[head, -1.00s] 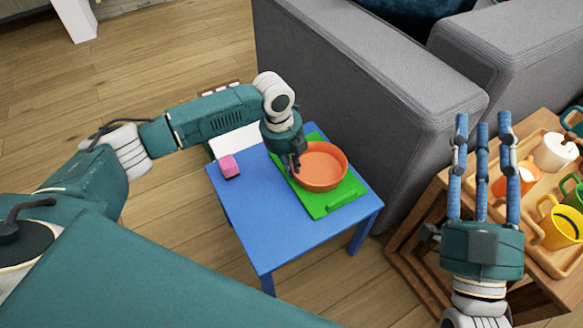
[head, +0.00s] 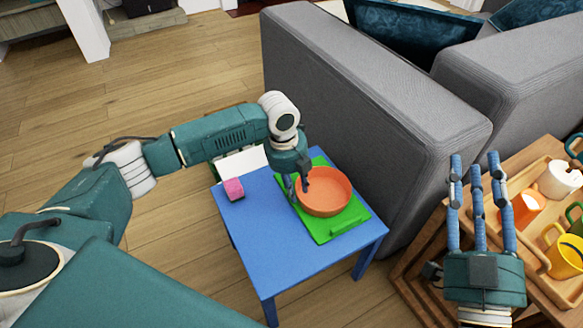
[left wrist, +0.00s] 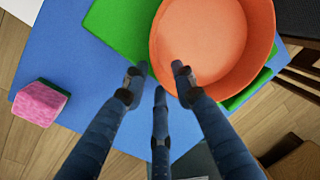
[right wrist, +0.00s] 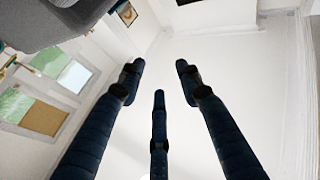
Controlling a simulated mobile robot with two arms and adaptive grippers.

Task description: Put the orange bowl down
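The orange bowl (head: 325,192) sits upright on a green board (head: 321,229) on the small blue table (head: 262,237). It also shows in the left wrist view (left wrist: 225,45). My left gripper (head: 297,187) is at the bowl's left rim. In the left wrist view, its fingers (left wrist: 158,78) are spread, one over the bowl's inside and one outside it above the green board. No finger is clearly pressed on the rim. My right gripper (head: 478,165) is open and empty, pointing up beside the wooden side table.
A pink block (head: 233,189) lies at the blue table's left corner. A grey sofa (head: 375,120) stands close behind the table. At right, a wooden tray (head: 517,182) holds several mugs. The blue table's front is bare.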

